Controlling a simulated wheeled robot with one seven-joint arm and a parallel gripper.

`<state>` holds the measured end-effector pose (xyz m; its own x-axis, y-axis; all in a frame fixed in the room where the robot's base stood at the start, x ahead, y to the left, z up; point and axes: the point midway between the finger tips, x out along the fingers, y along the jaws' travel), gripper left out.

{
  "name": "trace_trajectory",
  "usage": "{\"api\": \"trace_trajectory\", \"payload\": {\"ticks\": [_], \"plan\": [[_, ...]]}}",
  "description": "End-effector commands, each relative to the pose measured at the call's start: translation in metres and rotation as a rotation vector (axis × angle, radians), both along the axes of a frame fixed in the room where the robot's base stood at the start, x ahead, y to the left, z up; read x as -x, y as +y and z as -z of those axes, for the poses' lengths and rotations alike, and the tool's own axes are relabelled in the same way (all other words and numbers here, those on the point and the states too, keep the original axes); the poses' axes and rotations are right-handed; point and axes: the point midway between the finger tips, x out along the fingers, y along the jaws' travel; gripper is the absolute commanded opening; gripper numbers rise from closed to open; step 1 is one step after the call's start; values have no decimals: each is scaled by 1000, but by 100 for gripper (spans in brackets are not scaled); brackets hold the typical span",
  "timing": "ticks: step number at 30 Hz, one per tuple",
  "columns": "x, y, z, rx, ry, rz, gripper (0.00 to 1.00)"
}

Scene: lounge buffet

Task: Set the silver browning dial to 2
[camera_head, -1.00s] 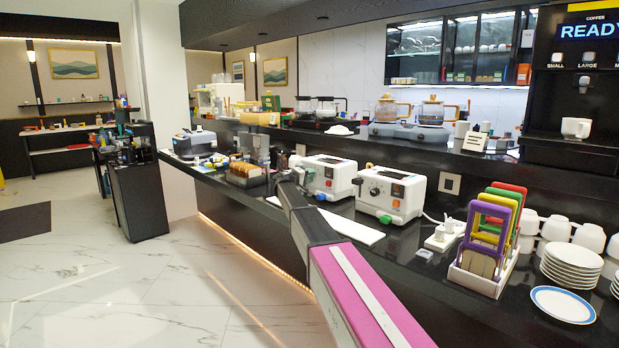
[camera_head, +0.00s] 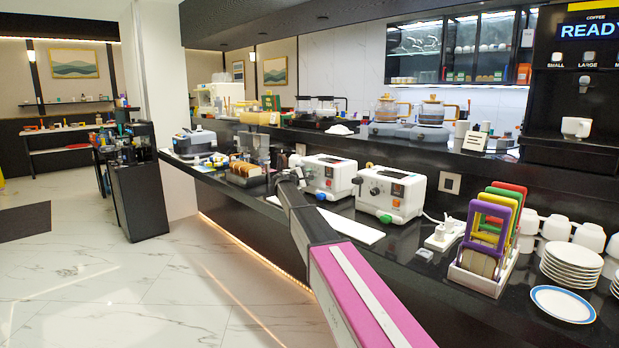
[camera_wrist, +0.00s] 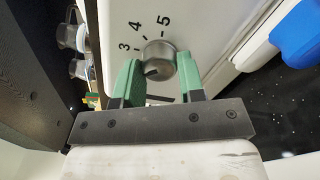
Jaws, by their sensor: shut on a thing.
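The silver browning dial (camera_wrist: 159,60) is on the white face of a toaster (camera_wrist: 213,25) in the wrist view. The printed numbers 3, 4 and 5 show around its far side; lower numbers are hidden behind the left finger. A dark notch shows on the dial's lower left part, but I cannot read its setting. My gripper (camera_wrist: 159,72) has its green fingers on both sides of the dial, closed on it. In the head view the toaster (camera_head: 330,172) is the left one of two, and my arm hides the dial.
A blue lever (camera_wrist: 297,32) sticks out beside the dial. A second white toaster (camera_head: 393,190) with a green lever stands to the right. A white board (camera_head: 352,226) lies in front on the black counter.

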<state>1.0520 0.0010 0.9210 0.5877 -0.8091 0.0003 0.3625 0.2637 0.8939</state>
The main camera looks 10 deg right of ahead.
Motion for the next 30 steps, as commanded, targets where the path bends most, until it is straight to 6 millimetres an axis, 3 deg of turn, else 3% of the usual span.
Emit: {"api": "trace_trajectory", "payload": {"ticks": [18,19,21,30], "plan": [[0,0,1,20,31,-1,12],[0,0,1,20,31,-1,46],[0,0,1,21,30,-1,61],[1,1,0,21,30,-1,61]]}}
